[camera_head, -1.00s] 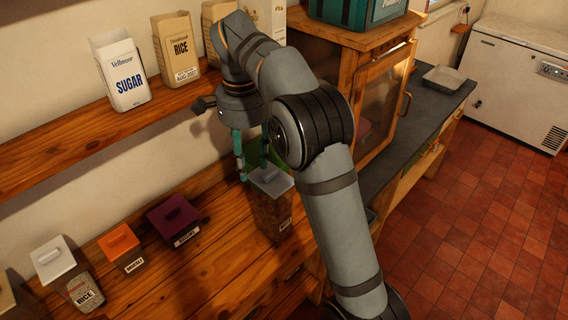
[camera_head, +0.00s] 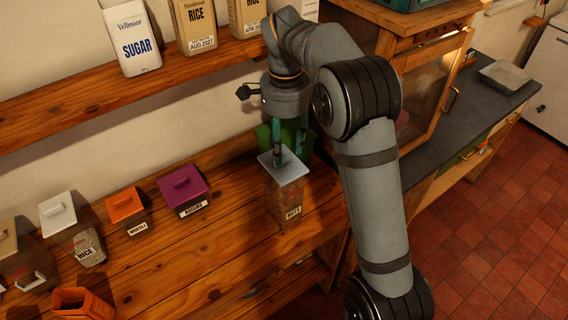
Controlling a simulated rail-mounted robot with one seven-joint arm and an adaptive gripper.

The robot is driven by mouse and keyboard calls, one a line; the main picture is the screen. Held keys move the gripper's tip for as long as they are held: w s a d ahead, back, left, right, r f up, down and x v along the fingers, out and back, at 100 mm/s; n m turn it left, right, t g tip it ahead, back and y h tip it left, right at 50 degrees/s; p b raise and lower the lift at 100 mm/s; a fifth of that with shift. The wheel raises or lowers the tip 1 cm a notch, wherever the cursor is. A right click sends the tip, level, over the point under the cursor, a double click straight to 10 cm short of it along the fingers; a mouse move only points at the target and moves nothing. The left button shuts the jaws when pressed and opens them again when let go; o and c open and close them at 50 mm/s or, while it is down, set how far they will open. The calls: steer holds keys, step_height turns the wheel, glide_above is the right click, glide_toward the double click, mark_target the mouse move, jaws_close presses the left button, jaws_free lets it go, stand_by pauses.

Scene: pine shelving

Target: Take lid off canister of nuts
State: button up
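The canister of nuts (camera_head: 284,202) is a clear box with brown contents and a "NUTS" label, upright on the lower wooden shelf. Its pale grey lid (camera_head: 292,174) sits on top. My gripper (camera_head: 288,158) points down over the lid, with its two teal fingers spread apart and their tips low at the lid's back half. A gap shows between the fingers. Whether the tips touch the lid's handle cannot be told.
A green container (camera_head: 265,135) stands close behind the gripper. Left along the shelf are lidded canisters: purple (camera_head: 183,188), orange (camera_head: 126,206) and white (camera_head: 58,216). An orange open container (camera_head: 82,302) is at the front left. Shelf right of the nuts is clear.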

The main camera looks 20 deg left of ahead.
mark_target(291, 168)
steer(key=shift+s+a+f, duration=0.15)
steer(key=shift+a+f, duration=0.05)
steer(key=shift+f, duration=0.45)
steer(key=shift+s+a+f, duration=0.15)
steer(key=shift+a+f, duration=0.05)
steer(key=shift+f, duration=0.4)
steer(key=shift+w+f, duration=0.1)
steer(key=shift+f, duration=0.4)
steer(key=c, duration=1)
jaws_close()
